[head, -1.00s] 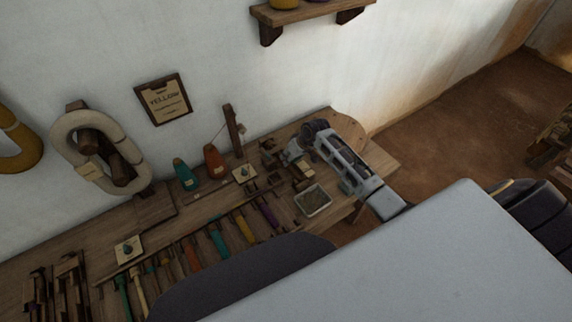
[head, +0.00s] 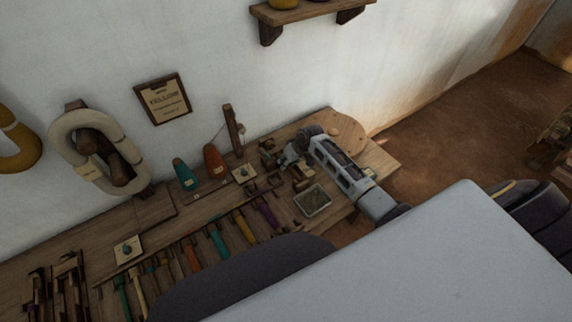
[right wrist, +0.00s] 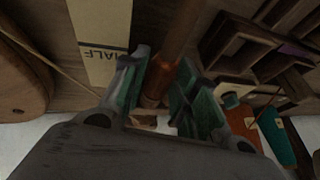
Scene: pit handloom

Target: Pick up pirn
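In the right wrist view, a brown wooden rod with a thicker end, seemingly the pirn (right wrist: 181,40), runs between the two green-padded fingers of my right gripper (right wrist: 163,80). The fingers angle inward, close on both sides of it, and look shut on it. In the head view my right gripper (head: 292,152) is low over the back right of the bench, and the pirn is hidden there by the gripper and arm. My left gripper is not in view.
The wooden bench (head: 384,164) runs along the wall. Left of my gripper stand orange (head: 213,160) and teal (head: 184,174) cones. The label card (right wrist: 103,30) lies beside the fingers.

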